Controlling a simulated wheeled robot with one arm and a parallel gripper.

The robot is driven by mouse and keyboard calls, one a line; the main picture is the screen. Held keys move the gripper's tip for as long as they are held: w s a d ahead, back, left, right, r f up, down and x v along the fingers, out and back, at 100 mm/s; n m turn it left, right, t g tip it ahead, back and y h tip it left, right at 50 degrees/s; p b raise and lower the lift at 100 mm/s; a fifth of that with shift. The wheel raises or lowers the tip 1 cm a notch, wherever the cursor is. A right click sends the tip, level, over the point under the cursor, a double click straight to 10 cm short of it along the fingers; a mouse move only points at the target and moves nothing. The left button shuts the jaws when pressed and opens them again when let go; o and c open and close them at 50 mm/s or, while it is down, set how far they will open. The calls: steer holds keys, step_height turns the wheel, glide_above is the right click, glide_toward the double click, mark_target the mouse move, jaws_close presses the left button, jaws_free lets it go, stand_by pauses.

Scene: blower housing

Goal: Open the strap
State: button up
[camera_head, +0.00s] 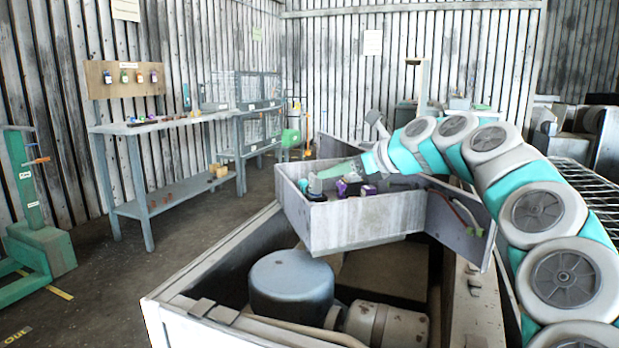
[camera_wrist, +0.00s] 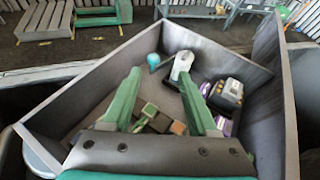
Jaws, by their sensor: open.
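My gripper (camera_head: 335,171) reaches from the right into an open grey box (camera_head: 365,222). In the wrist view its two green fingers (camera_wrist: 161,74) are apart, with no object held between them. Inside the box a white fitting with a dark opening (camera_wrist: 180,70) stands just beyond the right fingertip. A black and silver block (camera_wrist: 228,92) is to its right, with purple parts (camera_wrist: 223,124) beside it; purple also shows in the head view (camera_head: 353,187). A teal knob (camera_wrist: 153,61) lies left of the fitting. I cannot tell which part is the strap.
Small brown and green blocks (camera_wrist: 157,119) lie between and behind the fingers. The box walls rise around the parts. Below the box is an open housing (camera_head: 215,262) with a blue-grey drum (camera_head: 291,285). A workbench (camera_head: 150,127) stands at the back left.

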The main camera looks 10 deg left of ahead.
mark_target(303, 180)
steer(key=shift+s+a+f+g+y, duration=0.2)
steer(key=shift+a+g+y, duration=0.1)
steer(key=shift+a, duration=0.1)
steer(key=shift+w+a+f, duration=0.1)
steer(key=shift+a+f, duration=0.05)
steer(key=shift+a, duration=0.15)
steer(key=shift+p+x, duration=0.35)
steer(key=shift+x, duration=3.1)
steer(key=shift+f, duration=0.1)
jaws_close()
